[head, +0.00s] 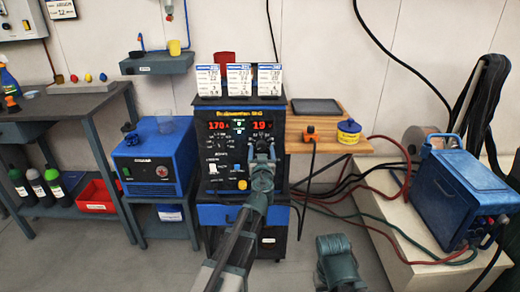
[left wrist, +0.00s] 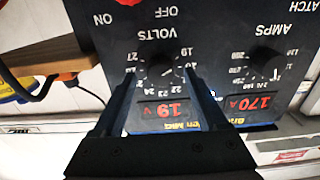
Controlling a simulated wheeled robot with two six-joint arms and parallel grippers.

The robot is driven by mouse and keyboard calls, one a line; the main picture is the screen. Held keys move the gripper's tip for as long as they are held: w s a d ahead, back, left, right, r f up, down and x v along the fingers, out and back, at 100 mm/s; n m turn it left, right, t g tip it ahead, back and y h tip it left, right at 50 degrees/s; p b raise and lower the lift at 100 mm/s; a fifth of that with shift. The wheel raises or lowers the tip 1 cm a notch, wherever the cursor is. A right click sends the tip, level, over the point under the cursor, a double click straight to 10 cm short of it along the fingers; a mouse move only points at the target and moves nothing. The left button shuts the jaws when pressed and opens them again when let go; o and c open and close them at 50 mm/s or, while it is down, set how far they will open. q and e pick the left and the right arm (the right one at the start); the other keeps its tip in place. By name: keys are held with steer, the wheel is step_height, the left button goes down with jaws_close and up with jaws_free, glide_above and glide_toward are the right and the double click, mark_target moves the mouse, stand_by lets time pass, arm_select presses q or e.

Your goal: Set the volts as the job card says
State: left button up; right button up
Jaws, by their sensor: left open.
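The welder (head: 211,187) has a dark front panel with red readouts of 170 A and 19 V. The volts readout (left wrist: 166,110) and the black volts knob (left wrist: 158,72) show upside down in the left wrist view. My left gripper (head: 265,148) is in front of the panel and hides the volts knob in the head view. In the left wrist view its open fingers (left wrist: 160,76) lie on either side of the knob; I cannot tell whether they touch it. Three job cards (head: 239,78) stand on top of the welder; their small figures are hard to read.
The amps knob (left wrist: 266,59) is beside the volts knob. A blue box unit (head: 152,160) stands left of the welder.

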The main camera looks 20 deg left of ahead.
arm_select(q)
steer(key=shift+w+a, duration=0.1)
steer(key=shift+w, duration=0.35)
jaws_close()
